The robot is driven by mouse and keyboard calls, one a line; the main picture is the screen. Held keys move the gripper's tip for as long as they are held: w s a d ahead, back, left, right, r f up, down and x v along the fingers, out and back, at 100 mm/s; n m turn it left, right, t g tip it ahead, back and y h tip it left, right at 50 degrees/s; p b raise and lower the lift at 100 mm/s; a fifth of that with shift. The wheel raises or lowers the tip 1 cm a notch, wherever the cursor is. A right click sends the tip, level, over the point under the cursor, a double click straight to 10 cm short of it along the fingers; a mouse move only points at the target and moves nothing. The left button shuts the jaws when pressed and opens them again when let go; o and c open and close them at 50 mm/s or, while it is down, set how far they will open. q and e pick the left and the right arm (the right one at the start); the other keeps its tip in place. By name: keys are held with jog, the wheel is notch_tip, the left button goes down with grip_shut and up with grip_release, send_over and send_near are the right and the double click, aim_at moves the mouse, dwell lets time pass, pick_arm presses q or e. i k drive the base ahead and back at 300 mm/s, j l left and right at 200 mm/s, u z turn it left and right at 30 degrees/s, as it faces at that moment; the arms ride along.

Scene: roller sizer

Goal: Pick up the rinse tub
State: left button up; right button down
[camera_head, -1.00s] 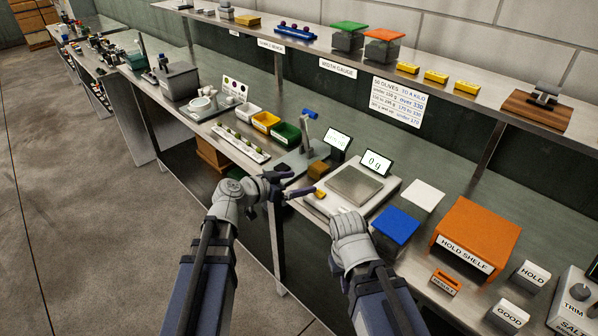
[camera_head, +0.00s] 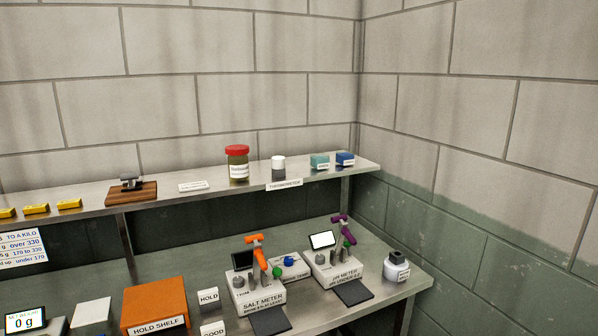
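I cannot pick out anything that is clearly a rinse tub in this view. A small white bottle (camera_head: 397,268) with a dark top and a label too small to read stands at the right end of the bench. The salt meter (camera_head: 256,293) with an orange-handled tool and another meter (camera_head: 331,268) with a purple-handled tool stand left of it. A dark flat pad lies in front of each meter. Neither of my grippers is in view.
The orange hold shelf (camera_head: 155,303), a white HOLD block (camera_head: 208,299) and a scale display (camera_head: 25,321) are at the lower left. The upper shelf (camera_head: 220,189) carries a red-lidded jar (camera_head: 237,162), a small white-and-dark container (camera_head: 278,167) and teal and blue boxes. Block walls close the corner.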

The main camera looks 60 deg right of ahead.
aim_at(320, 161)
jog(key=l+z, duration=0.2)
jog(key=z, duration=2.05)
jog(key=i, duration=0.3)
jog(key=l+z, duration=0.15)
jog(key=i+l, duration=0.05)
jog(key=l, duration=0.05)
